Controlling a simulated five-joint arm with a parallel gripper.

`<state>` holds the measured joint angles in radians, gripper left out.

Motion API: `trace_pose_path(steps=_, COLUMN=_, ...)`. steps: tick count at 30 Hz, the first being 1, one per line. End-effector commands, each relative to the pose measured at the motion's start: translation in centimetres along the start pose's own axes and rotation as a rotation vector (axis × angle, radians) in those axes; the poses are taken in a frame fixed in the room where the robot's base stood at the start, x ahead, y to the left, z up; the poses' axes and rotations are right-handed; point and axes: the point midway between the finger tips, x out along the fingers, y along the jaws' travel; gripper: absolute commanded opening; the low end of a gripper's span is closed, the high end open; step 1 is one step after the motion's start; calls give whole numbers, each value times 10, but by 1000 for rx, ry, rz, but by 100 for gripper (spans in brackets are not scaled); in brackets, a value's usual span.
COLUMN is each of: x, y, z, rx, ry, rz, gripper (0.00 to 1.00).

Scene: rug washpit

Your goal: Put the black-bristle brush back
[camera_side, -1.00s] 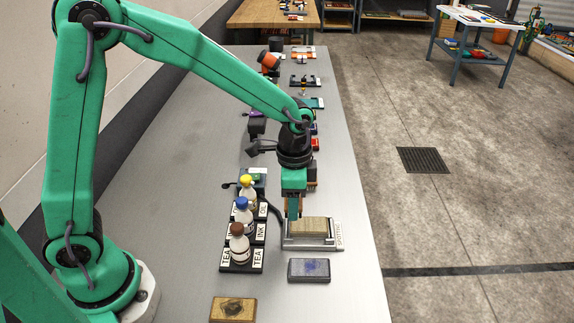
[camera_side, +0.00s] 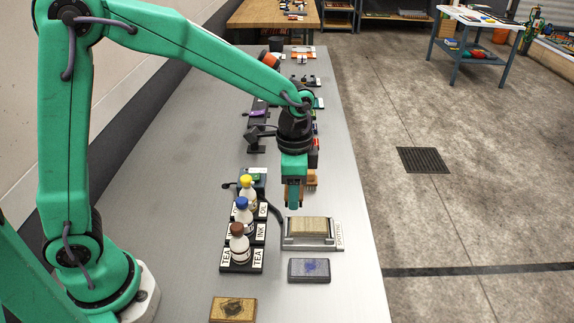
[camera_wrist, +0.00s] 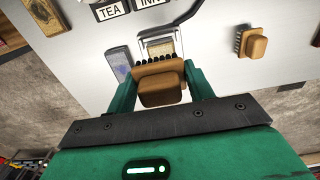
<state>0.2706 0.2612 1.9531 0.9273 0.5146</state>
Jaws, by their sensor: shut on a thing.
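My gripper (camera_wrist: 160,88) is shut on the black-bristle brush (camera_wrist: 162,90), a brown wooden block with a row of black bristles along its far edge in the wrist view. In the side view my gripper (camera_side: 293,207) points down, just behind the spotting tray (camera_side: 288,245) with its beige pad; the held brush is mostly hidden there. A second wooden brush (camera_wrist: 255,46) with paler bristles lies on the bench, apart from my gripper, at the right of the wrist view. It partly shows behind my gripper in the side view (camera_side: 312,179).
A black rack (camera_side: 257,268) labelled TEA, INK and OIL holds three capped bottles, left of the tray. A grey block with a blue stain (camera_side: 309,270) and a tan block with a dark stain (camera_side: 232,309) lie nearer. Several items line the bench behind. The bench's right strip is clear.

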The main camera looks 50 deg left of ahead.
Motion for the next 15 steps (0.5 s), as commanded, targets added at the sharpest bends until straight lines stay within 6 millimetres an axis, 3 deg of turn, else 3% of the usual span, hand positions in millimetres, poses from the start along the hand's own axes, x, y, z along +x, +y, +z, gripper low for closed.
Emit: trace_pose_path(steps=15, x=12, y=15, z=-48, rx=2, ry=-3, rz=1, gripper=23)
